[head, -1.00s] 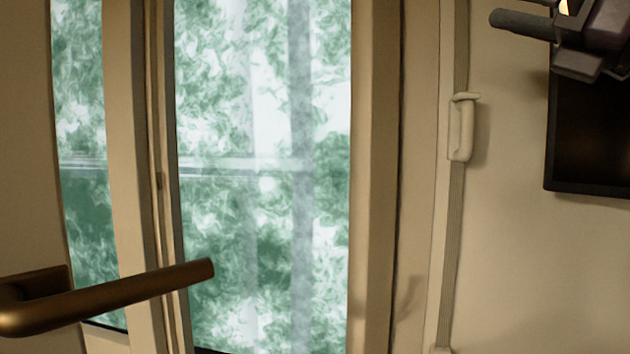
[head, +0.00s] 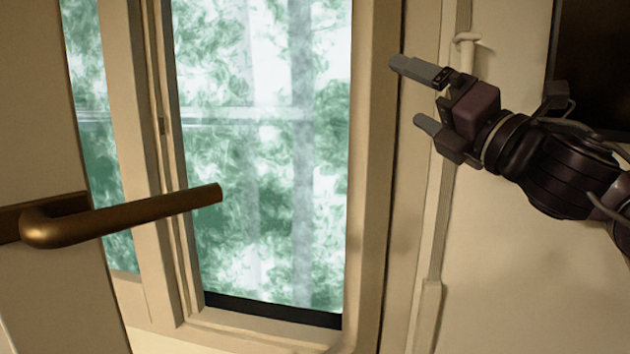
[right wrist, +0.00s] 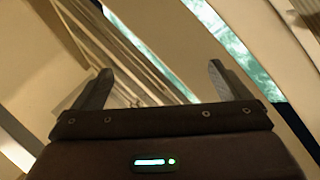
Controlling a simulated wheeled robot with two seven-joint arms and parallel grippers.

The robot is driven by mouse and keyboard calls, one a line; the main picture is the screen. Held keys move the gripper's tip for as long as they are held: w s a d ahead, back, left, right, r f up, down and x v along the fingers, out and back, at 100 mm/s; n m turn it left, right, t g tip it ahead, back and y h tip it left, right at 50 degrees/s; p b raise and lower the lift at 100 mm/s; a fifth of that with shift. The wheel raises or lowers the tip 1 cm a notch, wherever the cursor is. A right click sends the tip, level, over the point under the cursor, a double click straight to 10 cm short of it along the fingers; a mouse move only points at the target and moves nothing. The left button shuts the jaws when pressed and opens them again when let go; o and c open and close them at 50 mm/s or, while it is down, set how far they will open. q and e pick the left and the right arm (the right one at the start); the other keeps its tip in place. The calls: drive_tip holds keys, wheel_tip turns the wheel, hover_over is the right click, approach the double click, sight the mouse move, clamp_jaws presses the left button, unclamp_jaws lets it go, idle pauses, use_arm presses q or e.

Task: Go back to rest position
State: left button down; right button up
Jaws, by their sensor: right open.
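My right gripper (head: 405,95) is at the right of the head view, its arm coming in from the right edge. Its two grey fingers point left and are spread apart with nothing between them. It is in front of the wall beside the window frame, overlapping the strap winder. The right wrist view also shows the open, empty fingers (right wrist: 155,85), with cream frame edges and strips of glass beyond. My left gripper is not in the head view.
A brass lever handle (head: 130,218) juts from a door panel at the left. A tall window (head: 260,160) with cream frames shows blurred greenery. A ribbed strap (head: 433,225) runs down the wall at right. A dark panel (head: 600,75) is at the upper right.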

drive_tip(key=w+f+m+h, duration=0.1)
drive_tip(key=f+m, duration=0.2)
drive_tip(key=f, duration=0.2)
drive_tip(key=w+f+m+h, duration=0.2)
drive_tip(key=f+m, duration=0.2)
drive_tip(key=f, duration=0.2)
drive_tip(key=w+f+m+h, duration=0.1)
drive_tip(key=f+m+h, duration=0.1)
drive_tip(key=f, duration=0.4)
drive_tip(key=shift+w+a+m, duration=0.25)
drive_tip(key=shift+m, duration=0.45)
drive_tip(key=s+d+f+m+g+h, duration=0.1)
drive_tip(key=s+f+m+g+h, duration=0.15)
drive_tip(key=f+m, duration=0.6)
drive_tip(key=s+d+f+m+g+h, duration=0.2)
drive_tip(key=s+f+m+h, duration=0.1)
drive_tip(key=f, duration=1)
drive_tip(key=s+d+f+m+g+h, duration=0.25)
drive_tip(key=s+f+m+g, duration=0.75)
drive_tip(key=s+f, duration=1.15)
drive_tip(key=s+f+g+y, duration=0.1)
drive_tip(key=s+f, duration=0.2)
drive_tip(key=f, duration=2.8)
drive_tip(key=s+d+f, duration=0.2)
drive_tip(key=s+f, duration=0.6)
drive_tip(key=s, duration=0.1)
drive_tip(key=s+d+f+g, duration=0.1)
drive_tip(key=s+d+f, duration=0.1)
drive_tip(key=s+f, duration=0.6)
drive_tip(key=shift+s, duration=0.85)
